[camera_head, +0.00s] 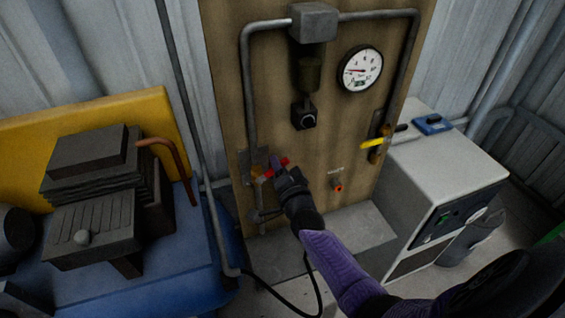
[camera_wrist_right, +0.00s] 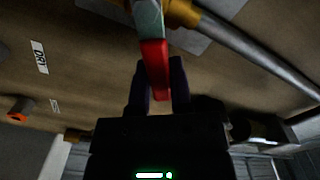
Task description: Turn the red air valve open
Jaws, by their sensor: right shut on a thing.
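The red air valve handle (camera_head: 284,161) is at the lower left of the brown board, on a brass valve body (camera_head: 262,174) in the grey pipe. My right gripper (camera_head: 277,166) reaches it from the lower right. In the right wrist view the red handle (camera_wrist_right: 154,66) runs down between the two dark fingers of my right gripper (camera_wrist_right: 158,88), which is shut on it. The brass body (camera_wrist_right: 182,13) shows at the top there, joined to the pipe. In the head view my gripper hides part of the handle. My left gripper is not in view.
A yellow-handled valve (camera_head: 373,143), a round gauge (camera_head: 360,69) and a filter unit (camera_head: 305,112) are on the board (camera_head: 335,130). A pale cabinet (camera_head: 440,165) stands at right. A blue tank (camera_head: 150,270) with a dark compressor (camera_head: 100,200) stands at left.

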